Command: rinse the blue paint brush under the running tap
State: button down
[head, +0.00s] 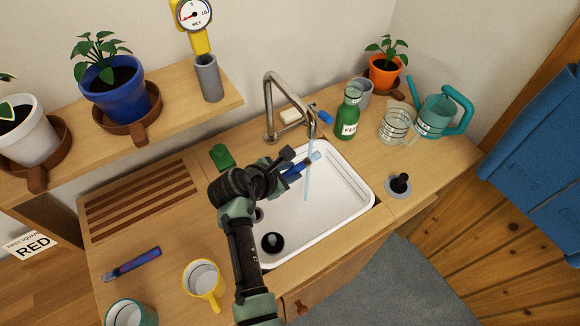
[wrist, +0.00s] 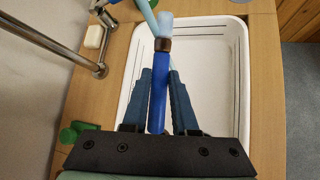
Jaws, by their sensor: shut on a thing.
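My gripper (head: 287,167) is over the left part of the white sink (head: 345,203), shut on the handle of the blue paint brush (head: 297,170). In the wrist view, the brush (wrist: 158,95) points away between my fingers (wrist: 160,76), with a brown ferrule and light blue bristles. The metal tap (head: 268,105) arches over the sink's back edge. Its running water (head: 307,185) falls in a thin stream into the sink. The stream (wrist: 147,14) meets or overlaps the bristle end in both views; I cannot tell for sure whether they touch.
A green block (head: 221,156) is left of the sink. Soap (head: 290,115) and a green bottle (head: 348,115) stand behind it. A glass jar (head: 396,126), watering can (head: 437,115) and black-handled plug (head: 399,185) are right. A yellow mug (head: 201,283) is at front left.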

jog(key=shift+d, duration=0.2)
jog(key=shift+a, duration=0.1)
jog(key=shift+w+a, duration=0.1)
jog(key=shift+a, duration=0.4)
jog(key=s+a+p, duration=0.1)
jog(key=s+p, duration=0.5)
jog(key=s, duration=0.2)
jog(key=shift+a, duration=0.3)
dwell(0.4)
jog(key=shift+w, duration=0.1)
dwell(0.9)
